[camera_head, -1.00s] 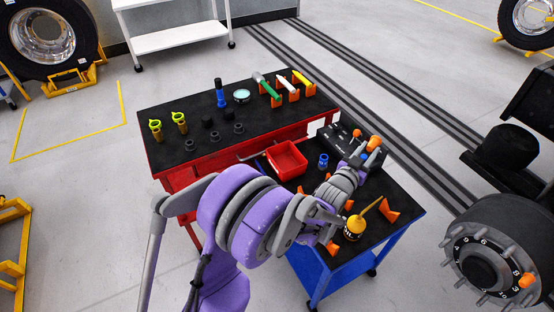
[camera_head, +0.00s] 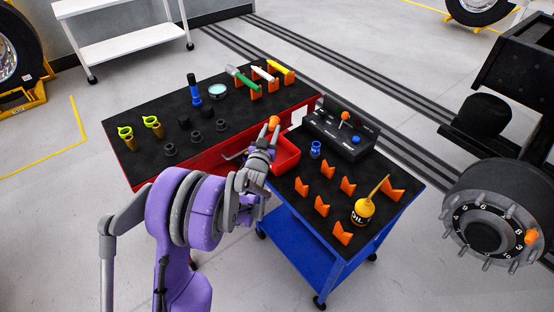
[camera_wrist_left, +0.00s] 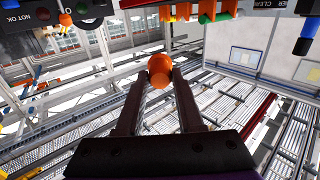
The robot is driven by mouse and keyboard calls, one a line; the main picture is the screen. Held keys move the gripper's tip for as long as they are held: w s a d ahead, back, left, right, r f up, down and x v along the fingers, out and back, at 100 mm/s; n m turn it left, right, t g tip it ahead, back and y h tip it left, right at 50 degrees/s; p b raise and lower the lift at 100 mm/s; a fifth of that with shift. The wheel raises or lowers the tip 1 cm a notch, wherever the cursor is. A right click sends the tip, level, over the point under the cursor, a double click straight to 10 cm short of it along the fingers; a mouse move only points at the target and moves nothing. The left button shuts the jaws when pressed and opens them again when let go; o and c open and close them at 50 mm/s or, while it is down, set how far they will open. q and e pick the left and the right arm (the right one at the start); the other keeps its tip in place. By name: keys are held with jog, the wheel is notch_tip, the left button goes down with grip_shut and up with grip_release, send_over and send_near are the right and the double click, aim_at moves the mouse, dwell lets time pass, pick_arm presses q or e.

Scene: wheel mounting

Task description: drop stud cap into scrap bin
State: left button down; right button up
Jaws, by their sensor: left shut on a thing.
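An orange stud cap (camera_head: 274,120) is pinched between the fingertips of my left gripper (camera_head: 271,130). The cap also shows in the left wrist view (camera_wrist_left: 160,70), held between the two dark fingers. The scrap bin looks to be the red open tray (camera_head: 288,156) at the left end of the blue cart. My gripper is in front of the tray's left side in the head view and hides part of it. The cap appears at the tray's upper left edge; its height above the tray is hard to tell. My right gripper is not in view.
A black box (camera_head: 338,135) stands right of the tray. The blue cart (camera_head: 345,205) also carries several orange holders, a blue cup (camera_head: 316,149) and a yellow oil can (camera_head: 364,207). The red cart (camera_head: 150,165) holds sockets and tools. A wheel hub (camera_head: 490,232) with an orange cap is at right.

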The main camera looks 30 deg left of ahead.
pick_arm(q)
notch_tip(320, 180, down, 6)
jog(key=b, duration=0.3)
dwell(0.3)
jog(key=shift+c, duration=2.3)
grip_release()
jog(key=v, duration=1.1)
jog(key=shift+b, duration=0.45)
jog(key=shift+w+r, duration=0.1)
jog(key=shift+r, duration=0.1)
